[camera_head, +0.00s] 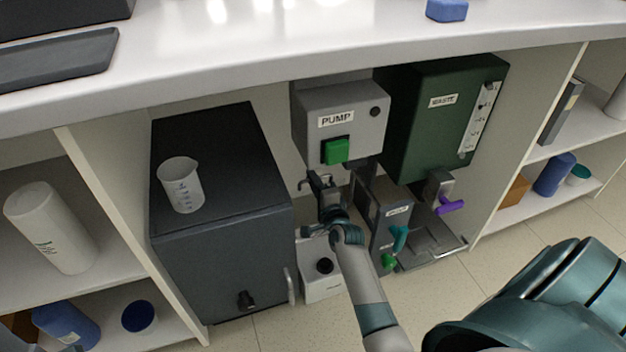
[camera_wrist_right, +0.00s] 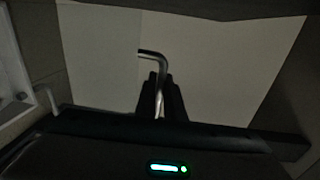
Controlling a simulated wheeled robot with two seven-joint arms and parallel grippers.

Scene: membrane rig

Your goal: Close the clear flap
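My right gripper (camera_head: 326,184) reaches in below the grey PUMP box (camera_head: 360,111), left of the narrow grey unit with the teal lever. In the right wrist view its dark fingers (camera_wrist_right: 161,82) are close together. A bent metal rod (camera_wrist_right: 151,53) runs between them, and they look shut on it. The rod's hooked end sticks out past the fingertips to the left. I cannot make out a clear flap for certain in either view; whether the rod belongs to it does not show. My left gripper is not in view.
A dark cabinet (camera_head: 222,262) with a beaker (camera_head: 181,185) on top stands left of my right gripper. The green WASTE tank (camera_head: 428,124) with a purple-handled tap (camera_head: 447,205) is to the right. A small white unit (camera_head: 322,288) sits below.

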